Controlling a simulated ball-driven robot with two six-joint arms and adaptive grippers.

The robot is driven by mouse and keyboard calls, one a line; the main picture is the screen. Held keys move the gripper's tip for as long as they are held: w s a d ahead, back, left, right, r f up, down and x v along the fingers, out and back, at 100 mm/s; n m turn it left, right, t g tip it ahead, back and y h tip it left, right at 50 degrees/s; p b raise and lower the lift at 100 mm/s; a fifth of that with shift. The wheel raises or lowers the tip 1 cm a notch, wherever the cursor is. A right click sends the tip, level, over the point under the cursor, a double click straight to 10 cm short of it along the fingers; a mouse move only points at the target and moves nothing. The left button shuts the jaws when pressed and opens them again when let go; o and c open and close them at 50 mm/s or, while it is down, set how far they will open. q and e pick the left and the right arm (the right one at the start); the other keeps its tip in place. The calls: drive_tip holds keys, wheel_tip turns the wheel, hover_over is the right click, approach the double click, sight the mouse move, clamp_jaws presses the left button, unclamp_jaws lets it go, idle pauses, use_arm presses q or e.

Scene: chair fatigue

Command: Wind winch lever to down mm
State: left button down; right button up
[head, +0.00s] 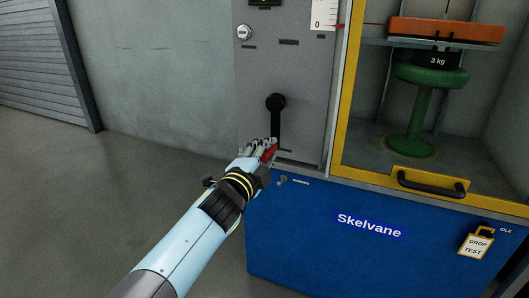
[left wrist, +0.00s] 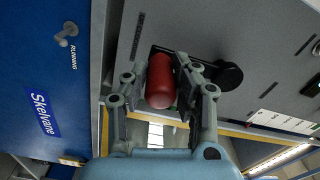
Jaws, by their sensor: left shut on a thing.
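The winch lever is a black crank arm on a round black hub (head: 275,102), set on the grey panel (head: 262,70). The arm hangs down from the hub, with a red grip (head: 269,153) at its lower end. My left gripper (head: 263,146) is shut on the red grip. In the left wrist view the red grip (left wrist: 160,82) lies between the two fingers, and the black hub (left wrist: 229,75) is to its right. A ruler scale (head: 322,15) with a 0 mark and a red pointer shows at the panel's upper right. My right gripper is not in view.
A yellow-framed cabinet at right holds a green stool (head: 420,105), a 3 kg weight (head: 437,60) and an orange slab (head: 445,30). Its black handle (head: 431,184) juts out. The blue Skelvane base (head: 310,245) carries a toggle switch (head: 282,181). Floor at left is clear.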

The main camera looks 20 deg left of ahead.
use_arm(q)
drive_tip(key=shift+d, duration=0.1)
drive_tip(key=c, duration=1.5)
unclamp_jaws()
drive_tip(key=o, duration=0.4)
drive_tip(key=shift+d, duration=0.1)
drive_tip(key=shift+o, duration=0.2)
drive_tip(key=shift+s, duration=0.25)
drive_tip(key=s+a, duration=0.1)
drive_tip(key=s, duration=1)
drive_tip(key=shift+s, duration=0.25)
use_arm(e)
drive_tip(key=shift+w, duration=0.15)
